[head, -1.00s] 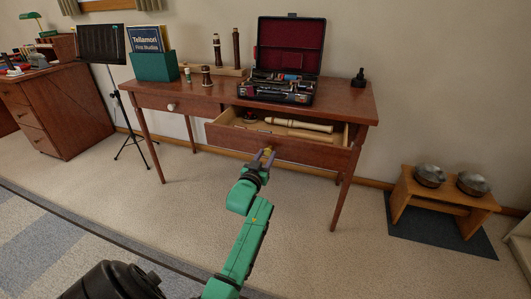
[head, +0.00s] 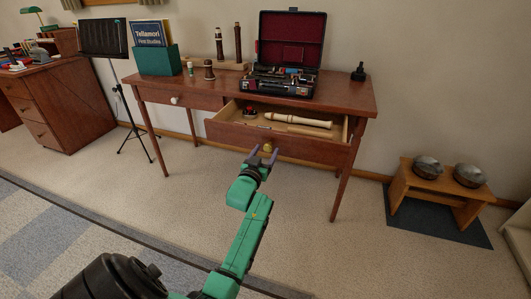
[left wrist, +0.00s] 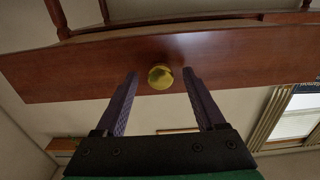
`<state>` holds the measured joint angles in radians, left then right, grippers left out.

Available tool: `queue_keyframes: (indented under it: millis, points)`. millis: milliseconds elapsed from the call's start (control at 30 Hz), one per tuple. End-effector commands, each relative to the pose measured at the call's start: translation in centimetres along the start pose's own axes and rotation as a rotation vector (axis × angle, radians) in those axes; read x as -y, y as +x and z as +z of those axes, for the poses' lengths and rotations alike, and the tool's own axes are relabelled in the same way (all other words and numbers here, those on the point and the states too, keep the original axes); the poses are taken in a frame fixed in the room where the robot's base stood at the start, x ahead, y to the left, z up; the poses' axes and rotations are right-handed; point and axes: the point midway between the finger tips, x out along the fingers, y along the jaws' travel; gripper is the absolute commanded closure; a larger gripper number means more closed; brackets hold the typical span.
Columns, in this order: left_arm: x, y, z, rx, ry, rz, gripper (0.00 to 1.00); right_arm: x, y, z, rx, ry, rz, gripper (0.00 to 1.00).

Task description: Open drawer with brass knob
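The drawer with the brass knob (head: 267,148) is the right one of the wooden table, and it stands pulled out. Its front (head: 315,150) faces me, and wooden recorder parts (head: 300,120) lie inside. My left gripper (head: 264,152) is open in front of the knob. In the left wrist view the round knob (left wrist: 160,77) shows between the two spread purple fingers (left wrist: 159,74), with gaps on both sides. The fingers do not touch it there. My right gripper is not in view.
The left drawer, with a pale knob (head: 174,100), is shut. A black instrument case (head: 290,45), a green box (head: 157,60) and woodwind parts stand on the tabletop (head: 190,82). A music stand (head: 103,40) is at left. A low bench with bowls (head: 440,190) is at right.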

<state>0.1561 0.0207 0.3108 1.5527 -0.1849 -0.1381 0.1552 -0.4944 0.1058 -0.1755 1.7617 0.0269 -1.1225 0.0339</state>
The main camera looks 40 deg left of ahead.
Motion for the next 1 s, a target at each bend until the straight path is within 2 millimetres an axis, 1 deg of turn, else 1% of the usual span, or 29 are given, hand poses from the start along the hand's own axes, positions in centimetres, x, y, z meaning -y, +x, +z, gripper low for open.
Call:
queue_keyframes:
  millis: [167,200,267,367,500,600,700,833,1000]
  points:
    - [0.0,-0.4,0.0,0.001,0.0,0.0,0.28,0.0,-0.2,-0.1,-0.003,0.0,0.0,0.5]
    - [0.0,-0.8,0.0,0.001,0.0,0.0,0.28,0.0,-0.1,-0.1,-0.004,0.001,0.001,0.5]
    - [0.0,-1.8,-0.1,0.002,0.0,0.0,0.28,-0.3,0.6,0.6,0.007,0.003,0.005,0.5]
    - [0.0,-4.3,-0.1,0.005,-0.001,0.0,0.28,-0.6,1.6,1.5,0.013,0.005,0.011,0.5]
    - [0.0,-8.7,-0.1,0.005,-0.001,0.0,0.28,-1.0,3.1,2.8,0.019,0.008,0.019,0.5]
    - [0.0,-11.4,-0.1,0.005,0.0,0.0,0.28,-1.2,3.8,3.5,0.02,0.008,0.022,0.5]
    - [0.0,-13.4,0.0,0.003,0.0,0.0,0.28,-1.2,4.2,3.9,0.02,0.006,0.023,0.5]
    - [0.0,-14.5,0.0,0.001,0.0,0.0,0.28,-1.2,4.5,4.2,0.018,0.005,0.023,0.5]
    - [0.0,-14.6,0.0,-0.001,0.0,0.0,0.28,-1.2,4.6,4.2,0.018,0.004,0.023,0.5]
